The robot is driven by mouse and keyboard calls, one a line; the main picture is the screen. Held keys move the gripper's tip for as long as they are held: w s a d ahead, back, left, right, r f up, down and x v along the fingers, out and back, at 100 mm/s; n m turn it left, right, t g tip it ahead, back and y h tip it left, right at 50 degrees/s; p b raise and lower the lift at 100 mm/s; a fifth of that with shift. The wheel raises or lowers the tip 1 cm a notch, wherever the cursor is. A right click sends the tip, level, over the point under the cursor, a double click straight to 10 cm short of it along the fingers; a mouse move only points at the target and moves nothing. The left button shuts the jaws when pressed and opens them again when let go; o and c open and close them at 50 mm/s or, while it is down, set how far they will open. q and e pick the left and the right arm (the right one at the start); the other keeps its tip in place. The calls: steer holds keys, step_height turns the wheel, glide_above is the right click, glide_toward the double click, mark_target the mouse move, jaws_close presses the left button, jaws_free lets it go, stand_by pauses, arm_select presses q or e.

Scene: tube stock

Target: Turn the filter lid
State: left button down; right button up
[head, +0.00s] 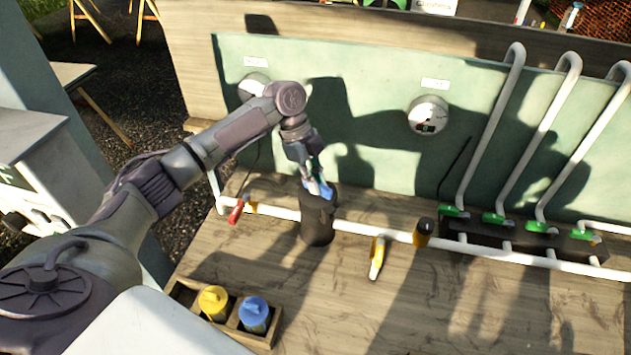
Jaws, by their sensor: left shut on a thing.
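The black cylindrical filter housing (316,225) stands upright on the wooden bench, in line with the white pipe. I cannot tell how far the lid is turned. My right gripper is not in view.
A red-handled valve (236,212) sits left of the housing, a yellow-handled valve (377,258) right. A wooden box (262,339) with yellow and blue-topped cartridges stands in front. Round gauges, including one at right (428,114), are on the green panel. Green-handled valves (493,218) and bent pipes fill the right.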

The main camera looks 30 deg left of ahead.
arm_select(q)
steer(key=shift+w+m, duration=0.1)
steer(key=shift+m, duration=0.6)
steer(key=shift+g, duration=0.3)
steer(key=m+g+b, duration=0.1)
steer(key=m, duration=0.3)
steer(key=shift+w+d+y, duration=0.1)
steer(key=shift+y, duration=0.3)
steer(key=c, duration=1.1)
jaws_free()
steer(key=v, duration=1.2)
steer(key=shift+f, duration=0.15)
